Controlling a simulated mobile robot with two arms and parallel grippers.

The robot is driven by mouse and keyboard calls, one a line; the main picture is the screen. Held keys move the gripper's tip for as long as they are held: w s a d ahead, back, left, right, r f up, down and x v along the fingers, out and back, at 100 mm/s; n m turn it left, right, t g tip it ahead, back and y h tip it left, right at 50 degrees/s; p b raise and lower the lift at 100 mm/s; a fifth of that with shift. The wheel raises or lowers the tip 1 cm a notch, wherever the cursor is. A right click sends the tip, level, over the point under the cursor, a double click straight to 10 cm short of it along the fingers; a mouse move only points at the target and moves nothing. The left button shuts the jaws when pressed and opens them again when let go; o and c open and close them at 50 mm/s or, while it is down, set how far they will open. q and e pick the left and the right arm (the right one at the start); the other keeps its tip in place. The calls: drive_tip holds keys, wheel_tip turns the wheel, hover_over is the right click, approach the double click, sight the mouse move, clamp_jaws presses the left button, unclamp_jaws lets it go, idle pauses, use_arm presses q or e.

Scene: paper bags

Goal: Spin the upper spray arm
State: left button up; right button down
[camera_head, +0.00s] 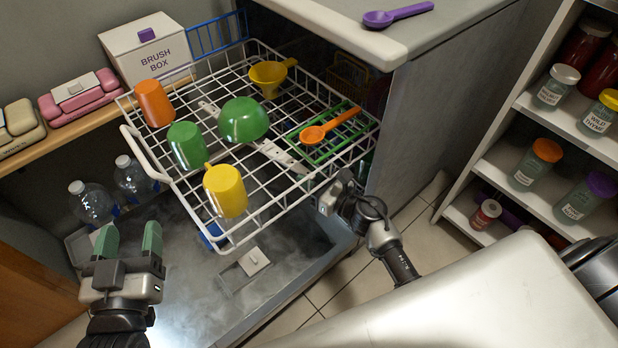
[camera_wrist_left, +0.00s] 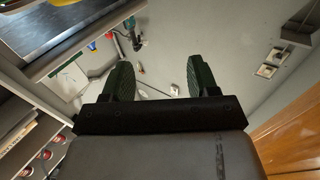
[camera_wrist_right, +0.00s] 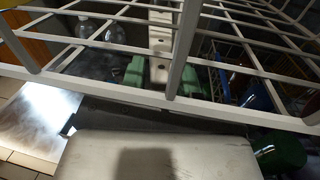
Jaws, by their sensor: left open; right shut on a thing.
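The upper spray arm (camera_head: 281,157) is a pale grey bar with holes, seen through the wires of the pulled-out upper rack (camera_head: 152,163). It lies under the rack, running diagonally, and its middle is partly hidden by a green bowl (camera_head: 243,121). In the right wrist view the spray arm (camera_wrist_right: 160,42) runs away between the green fingers of my right gripper (camera_wrist_right: 162,75), which is shut on its near end. In the head view that gripper's fingertips are hidden near the rack's right front edge. My left gripper (camera_head: 128,240) is open and empty, left of the rack.
The rack holds an orange cup (camera_head: 155,103), green cup (camera_head: 187,147), yellow cup (camera_head: 226,190), yellow funnel (camera_head: 268,78) and orange spoon (camera_head: 330,126). Bottles (camera_head: 92,202) stand at left. The open door (camera_head: 190,285) lies below. A jar shelf (camera_head: 500,165) is at right.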

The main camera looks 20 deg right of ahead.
use_arm(q)
drive_tip(key=shift+s+d+r+t+h+b, duration=0.15)
drive_tip(key=shift+r+t+h+b, duration=0.1)
drive_tip(key=shift+r+t, duration=0.5)
drive_tip(key=shift+s+d+r+t+h+b, duration=0.1)
drive_tip(key=shift+s+r+t+h+b, duration=0.1)
drive_tip(key=shift+r+t, duration=0.5)
drive_tip(key=shift+s+d+r+t+h+b, duration=0.15)
drive_tip(key=shift+r+t+h+b, duration=0.1)
drive_tip(key=shift+r+t, duration=0.5)
use_arm(e)
drive_tip(key=shift+w+d+n+g+y, duration=0.5)
drive_tip(key=shift+w+d+n+y, duration=0.1)
drive_tip(key=shift+d+y, duration=0.3)
use_arm(q)
drive_tip(key=shift+a, duration=0.1)
use_arm(e)
drive_tip(key=c, duration=0.8)
unclamp_jaws()
drive_tip(key=shift+s+d, duration=0.1)
